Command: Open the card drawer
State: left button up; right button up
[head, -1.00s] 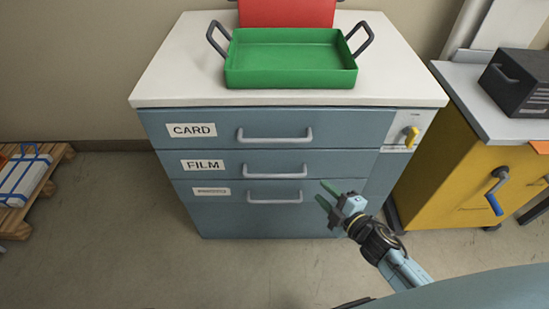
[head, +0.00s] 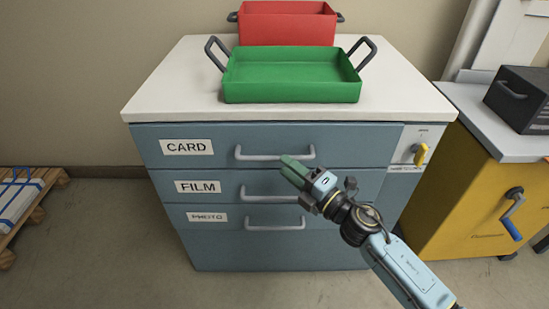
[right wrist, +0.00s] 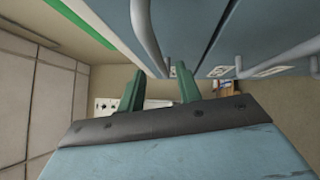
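The card drawer (head: 345,145) is the top drawer of a blue-grey cabinet, with a "CARD" label (head: 187,147) and a grey bar handle (head: 262,156). Its front looks flush with the drawers below. My right gripper (head: 290,165) is at the right part of this handle, its green fingertips overlapping it in the head view. In the right wrist view the right gripper (right wrist: 158,82) has its fingers apart, and a grey handle bar (right wrist: 146,38) shows in line with the gap. I cannot tell whether the bar is between the fingers or just beyond. My left gripper is out of view.
Below are the film drawer handle (head: 260,192) and a third handle (head: 274,227). A yellow turn handle (head: 421,154) sits at the cabinet's upper right. A green tray (head: 292,92) and a red bin (head: 288,27) stand on top. A yellow cabinet (head: 470,205) is at right.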

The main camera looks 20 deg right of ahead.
aim_at(275, 156)
jog(key=shift+x, duration=2.6)
grip_shut()
